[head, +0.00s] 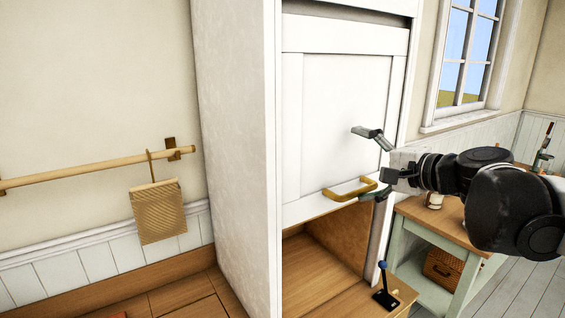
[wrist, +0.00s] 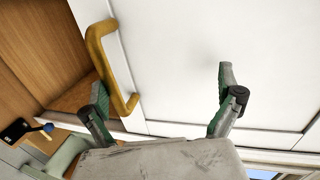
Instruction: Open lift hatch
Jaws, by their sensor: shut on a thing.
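The lift hatch (head: 340,105) is a white panel in the front of a tall white cabinet. An open wooden compartment shows below its lower edge. It also fills much of the wrist view (wrist: 185,45). A yellow-brown bar handle (head: 350,191) sits near the hatch's lower edge and shows at the left in the wrist view (wrist: 98,48). One finger meets the handle's end; the other stands over the white panel. The exact contact is partly hidden.
A small black base with a blue-tipped lever (head: 384,298) stands on the wooden ledge below the hatch. A wooden-topped side table (head: 440,215) is at the right, under a window. A wall rail (head: 85,171) with a hanging woven piece (head: 158,211) is at the left.

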